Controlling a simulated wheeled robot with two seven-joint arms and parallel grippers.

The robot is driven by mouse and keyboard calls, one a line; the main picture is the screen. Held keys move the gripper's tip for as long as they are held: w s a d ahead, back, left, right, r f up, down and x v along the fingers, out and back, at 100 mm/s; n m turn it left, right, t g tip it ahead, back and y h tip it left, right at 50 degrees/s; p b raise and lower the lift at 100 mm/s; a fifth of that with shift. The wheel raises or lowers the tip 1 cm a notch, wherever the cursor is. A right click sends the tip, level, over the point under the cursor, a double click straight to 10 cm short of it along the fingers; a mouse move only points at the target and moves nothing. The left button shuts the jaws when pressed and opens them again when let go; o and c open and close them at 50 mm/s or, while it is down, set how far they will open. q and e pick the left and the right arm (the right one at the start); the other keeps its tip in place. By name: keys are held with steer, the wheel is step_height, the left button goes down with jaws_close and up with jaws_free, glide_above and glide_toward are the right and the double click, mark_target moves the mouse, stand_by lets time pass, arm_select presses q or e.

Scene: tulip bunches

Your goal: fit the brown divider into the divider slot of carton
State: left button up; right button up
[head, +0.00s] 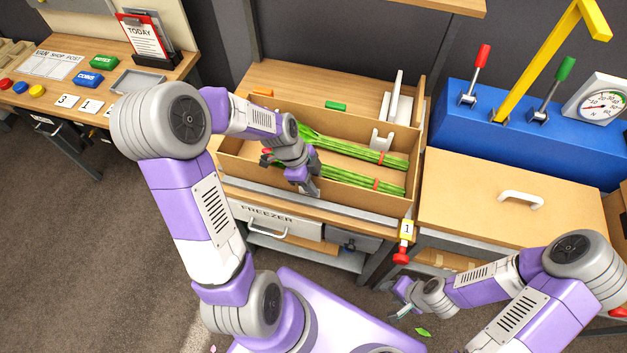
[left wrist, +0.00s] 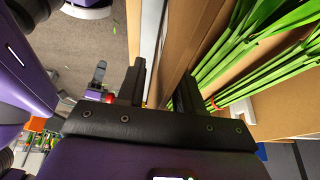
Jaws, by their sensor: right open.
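The brown carton (head: 232,160) stands open on the middle bench, with bunches of green tulip stems (head: 365,153) lying in it, tied with red bands. My left gripper (head: 310,190) points down at the carton's front wall. In the left wrist view its fingers (left wrist: 160,92) are apart, on either side of a brown board edge (left wrist: 176,50). I cannot tell whether they press on it, or whether it is the divider or the carton wall. The slot cannot be made out. My right gripper (head: 403,301) is open and empty, low over the floor.
A white bracket (head: 381,139) stands at the carton's back edge, and a white upright piece (head: 396,103) stands behind. A blue lever box (head: 490,130) and a handled lid (head: 500,190) are to the right. Tulip stems lie close beside my left fingers.

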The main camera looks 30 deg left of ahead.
arm_select(q)
steer(key=p+v, duration=0.1)
steer(key=v, duration=1)
steer(key=shift+r+p, duration=0.25)
steer(key=shift+p, duration=0.15)
steer(key=shift+a+r, duration=0.2)
steer(key=shift+r, duration=0.1)
